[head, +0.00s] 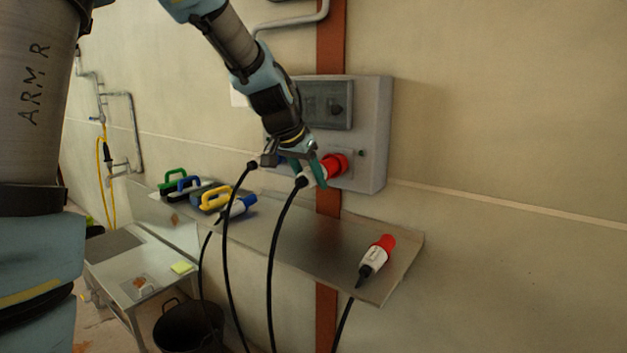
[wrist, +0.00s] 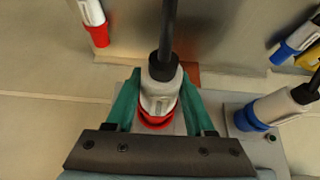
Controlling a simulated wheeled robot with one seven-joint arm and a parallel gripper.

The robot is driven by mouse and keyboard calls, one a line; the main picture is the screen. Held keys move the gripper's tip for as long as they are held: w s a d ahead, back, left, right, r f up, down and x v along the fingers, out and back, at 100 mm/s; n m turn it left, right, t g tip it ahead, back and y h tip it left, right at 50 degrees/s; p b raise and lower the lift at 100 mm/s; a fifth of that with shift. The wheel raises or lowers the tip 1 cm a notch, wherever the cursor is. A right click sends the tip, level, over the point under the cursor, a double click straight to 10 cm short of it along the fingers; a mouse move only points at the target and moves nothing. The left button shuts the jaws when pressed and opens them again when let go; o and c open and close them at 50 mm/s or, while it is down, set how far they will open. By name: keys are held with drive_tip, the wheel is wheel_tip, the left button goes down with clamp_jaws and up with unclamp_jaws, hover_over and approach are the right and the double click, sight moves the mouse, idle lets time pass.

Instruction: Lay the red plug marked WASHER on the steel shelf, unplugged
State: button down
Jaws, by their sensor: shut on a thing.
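A red-and-white plug (head: 309,179) with a black cable is at the front of the grey wall box (head: 374,130), its red part at a red socket (head: 336,165). My gripper (head: 318,171) is shut on this plug; in the wrist view its green fingers sit on both sides of the white body (wrist: 158,92). The plug's front end is hidden, so I cannot tell how far it is seated. A second red-and-white plug (head: 376,256) lies on the right part of the steel shelf (head: 300,246). I cannot read a WASHER mark on either plug.
A blue plug (wrist: 262,112) sits at the box beside the held one. A blue-and-white plug (head: 238,207) and several coloured-handled tools (head: 215,197) lie on the shelf's left part. The shelf's middle is bare. Black cables hang in front of it.

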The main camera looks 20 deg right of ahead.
sight(299, 181)
drive_tip(key=shift+s+a+b, duration=0.35)
drive_tip(key=shift+a+b, duration=0.1)
drive_tip(key=shift+a, duration=0.2)
drive_tip(key=shift+s+a+b, duration=0.4)
drive_tip(key=shift+a, duration=0.25)
drive_tip(key=shift+s+a+b, duration=0.35)
drive_tip(key=shift+a+b, duration=0.1)
drive_tip(key=shift+a, duration=0.2)
drive_tip(key=shift+d, duration=0.1)
drive_tip(key=shift+w+d+f+p, duration=0.15)
drive_tip(key=shift+w+f+p, duration=0.1)
drive_tip(key=shift+p, duration=0.4)
drive_tip(key=shift+y, duration=0.5)
drive_tip(key=shift+s+a+f+p+x, duration=0.3)
drive_tip(key=shift+p+x, duration=0.4)
drive_tip(key=shift+x, duration=1.3)
drive_tip(key=shift+s+a+f+p+x, duration=0.2)
drive_tip(key=shift+s+p+x, duration=0.4)
drive_tip(key=shift+x, duration=1.4)
drive_tip(key=shift+s+a+f+p+x, duration=0.25)
drive_tip(key=shift+p+x, duration=0.55)
drive_tip(key=shift+x, duration=1.15)
wheel_tip(299, 181, down, 5)
drive_tip(key=b, duration=0.5)
drive_tip(key=shift+w+f, duration=0.1)
drive_tip(key=shift+f, duration=0.05)
